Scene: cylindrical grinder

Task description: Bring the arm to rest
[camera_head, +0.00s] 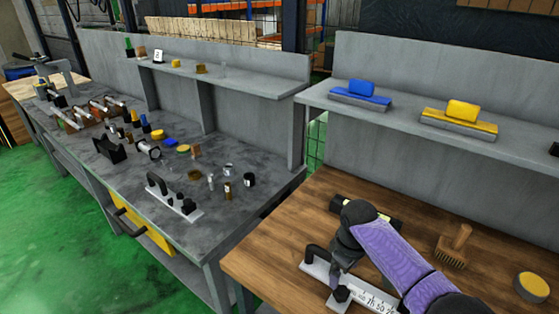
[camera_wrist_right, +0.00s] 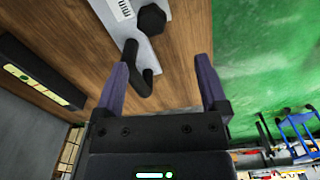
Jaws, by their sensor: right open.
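My right gripper (camera_wrist_right: 163,75) is open, with its two purple fingers spread apart in the right wrist view. The curved black handle (camera_wrist_right: 140,78) of a metal plate shows between the fingers, close to the left one. I cannot tell whether they touch. The right finger has clear space beside it. In the head view my right arm, purple and black, reaches in from the bottom right over the wooden table (camera_head: 282,232). The metal plate (camera_head: 315,272) with its handle lies beside the arm's black joint. The gripper's fingertips are hard to make out there. My left gripper is not in view.
A black box with a yellow label (camera_wrist_right: 40,78) lies beyond the plate. A wooden brush (camera_head: 455,245) and a round yellow-topped tin (camera_head: 532,287) stand right of the arm. A shelf (camera_head: 400,112) runs behind. A grey bench (camera_head: 120,180) with several tools stands left.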

